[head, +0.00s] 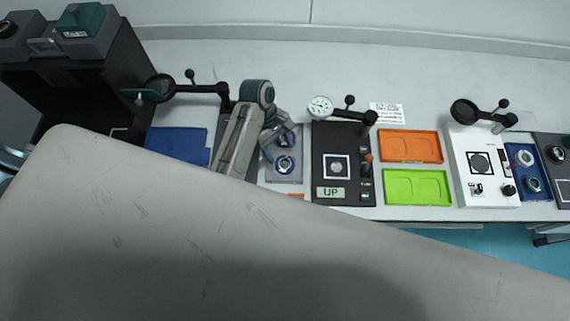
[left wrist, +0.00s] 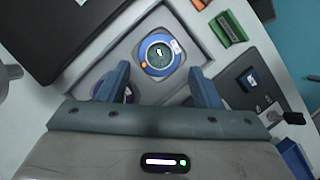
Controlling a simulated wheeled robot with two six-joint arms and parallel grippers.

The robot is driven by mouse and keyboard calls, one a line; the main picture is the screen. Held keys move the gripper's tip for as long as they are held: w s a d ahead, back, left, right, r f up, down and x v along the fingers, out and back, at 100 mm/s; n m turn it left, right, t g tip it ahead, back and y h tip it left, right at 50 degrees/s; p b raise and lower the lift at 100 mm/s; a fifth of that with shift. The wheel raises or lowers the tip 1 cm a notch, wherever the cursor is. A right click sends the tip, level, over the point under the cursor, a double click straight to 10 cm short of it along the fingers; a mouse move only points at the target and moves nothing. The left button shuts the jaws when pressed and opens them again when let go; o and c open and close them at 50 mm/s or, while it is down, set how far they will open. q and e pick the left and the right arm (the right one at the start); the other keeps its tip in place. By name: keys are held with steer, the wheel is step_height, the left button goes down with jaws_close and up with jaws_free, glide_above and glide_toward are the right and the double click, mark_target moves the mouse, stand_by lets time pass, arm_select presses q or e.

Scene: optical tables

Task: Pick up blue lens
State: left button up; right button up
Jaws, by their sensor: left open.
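The blue lens (left wrist: 159,54) is a round disc with a blue rim and a dark centre, lying in a grey tray (head: 285,179). It also shows in the head view (head: 285,165), just below my left gripper (head: 272,146). In the left wrist view my left gripper (left wrist: 161,82) is open, with one blue finger on each side and the lens just beyond the fingertips, between their lines. Nothing is held. A purple lens (left wrist: 129,95) is partly hidden behind the left finger. My right gripper does not show.
A black device marked UP (head: 336,167) stands right of the tray. Further right are an orange tray (head: 411,146), a green tray (head: 417,187) and a white device (head: 481,167). A blue mat (head: 177,146) lies to the left. A large grey surface hides the lower head view.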

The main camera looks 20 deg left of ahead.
mark_target(286, 164)
arm_select(q)
steer(key=p+x, duration=0.2)
steer(key=x, duration=0.3)
steer(key=shift+s, duration=0.1)
steer(key=shift+d+f+p, duration=0.15)
steer(key=shift+f+p, duration=0.15)
steer(key=shift+f, duration=0.1)
steer(key=c, duration=0.6)
steer(key=shift+c, duration=0.3)
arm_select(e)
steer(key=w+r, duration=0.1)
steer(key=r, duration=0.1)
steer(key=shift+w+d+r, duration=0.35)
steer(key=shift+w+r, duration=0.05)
